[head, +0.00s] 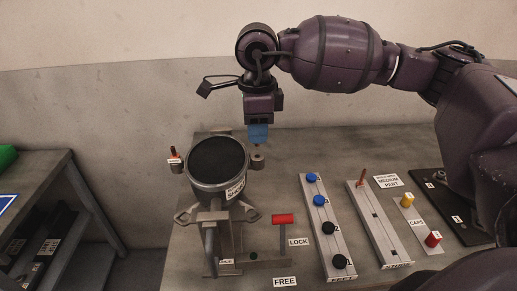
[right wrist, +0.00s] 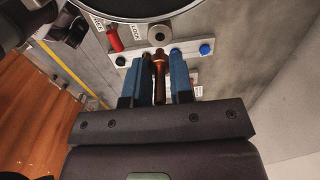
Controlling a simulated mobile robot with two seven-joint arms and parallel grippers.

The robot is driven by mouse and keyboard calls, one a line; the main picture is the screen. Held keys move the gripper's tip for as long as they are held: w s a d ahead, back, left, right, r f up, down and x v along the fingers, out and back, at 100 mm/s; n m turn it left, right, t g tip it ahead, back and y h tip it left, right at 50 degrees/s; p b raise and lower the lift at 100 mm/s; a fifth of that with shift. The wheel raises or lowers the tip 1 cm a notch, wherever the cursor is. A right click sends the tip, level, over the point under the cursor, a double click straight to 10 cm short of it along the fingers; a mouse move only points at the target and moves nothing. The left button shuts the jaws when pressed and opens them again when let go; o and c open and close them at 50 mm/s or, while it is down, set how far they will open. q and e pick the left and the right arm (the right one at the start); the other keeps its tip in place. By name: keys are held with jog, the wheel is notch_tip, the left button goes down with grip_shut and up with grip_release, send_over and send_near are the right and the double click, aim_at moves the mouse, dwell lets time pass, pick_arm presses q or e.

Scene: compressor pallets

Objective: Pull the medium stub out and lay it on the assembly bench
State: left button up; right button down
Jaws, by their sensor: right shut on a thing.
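My right gripper (head: 258,141) hangs fingers down at the far right side of the compressor (head: 217,168). Its blue fingers are shut on a copper-brown stub (right wrist: 160,72), seen between them in the right wrist view. In the head view a small reddish bit shows below the fingers, just above a round lug (head: 257,161). I cannot tell whether the stub's lower end is still in the lug. Another orange-topped stub (head: 174,154) stands at the compressor's left side. The assembly bench (head: 300,153) is the grey table. My left gripper is not in view.
A red-handled lever (head: 283,219) stands by the LOCK and FREE labels. Right of it are a rail with blue and black feet (head: 328,228), a rail with one upright reddish stub (head: 378,225), a MEDIUM PART label (head: 387,181) and yellow and red caps. Bare bench lies behind the rails.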

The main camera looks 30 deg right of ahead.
jog(key=shift+r+p, duration=0.3)
jog(key=shift+r, duration=0.45)
dwell(0.3)
